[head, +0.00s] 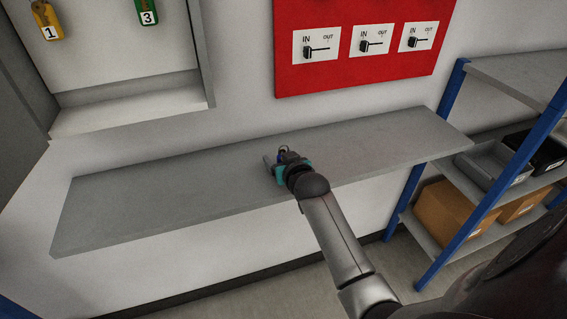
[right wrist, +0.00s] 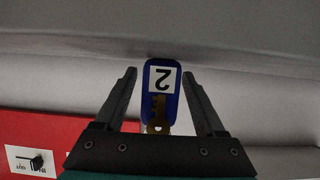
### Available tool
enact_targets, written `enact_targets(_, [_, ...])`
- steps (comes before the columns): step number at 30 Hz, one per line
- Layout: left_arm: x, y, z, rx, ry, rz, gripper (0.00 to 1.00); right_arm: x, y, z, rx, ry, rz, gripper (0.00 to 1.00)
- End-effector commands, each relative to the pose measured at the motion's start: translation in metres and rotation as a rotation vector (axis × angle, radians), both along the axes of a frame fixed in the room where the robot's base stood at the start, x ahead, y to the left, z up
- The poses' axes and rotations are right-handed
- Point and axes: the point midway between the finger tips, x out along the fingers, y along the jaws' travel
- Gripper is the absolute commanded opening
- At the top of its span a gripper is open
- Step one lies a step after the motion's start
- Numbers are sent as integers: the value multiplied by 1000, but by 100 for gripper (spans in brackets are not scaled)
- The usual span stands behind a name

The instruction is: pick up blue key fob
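The fob is mostly hidden there by the gripper. My left gripper is not in view.
A red panel (head: 350,75) with several IN/OUT switches hangs above the shelf. An open cabinet at upper left holds a yellow fob (head: 47,22) and a green fob (head: 147,12). A blue-post rack (head: 447,150) with boxes stands at right. Both shelf ends are clear.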

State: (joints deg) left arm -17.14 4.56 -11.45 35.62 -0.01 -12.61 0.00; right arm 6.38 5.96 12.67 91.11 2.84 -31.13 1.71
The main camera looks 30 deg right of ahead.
Motion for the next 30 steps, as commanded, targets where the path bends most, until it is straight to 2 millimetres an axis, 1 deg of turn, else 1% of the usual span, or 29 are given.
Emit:
enact_targets(1, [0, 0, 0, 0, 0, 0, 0, 0, 0, 0, 0, 0, 0, 65])
enact_targets(2, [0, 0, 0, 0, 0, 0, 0, 0, 0, 0, 0, 0, 0, 62])
enact_targets(18, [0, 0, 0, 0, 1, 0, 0, 0, 0, 0, 0, 0, 0, 1])
enact_targets(30, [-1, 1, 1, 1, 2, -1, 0, 0, 0, 2, 0, -1, 0, 0])
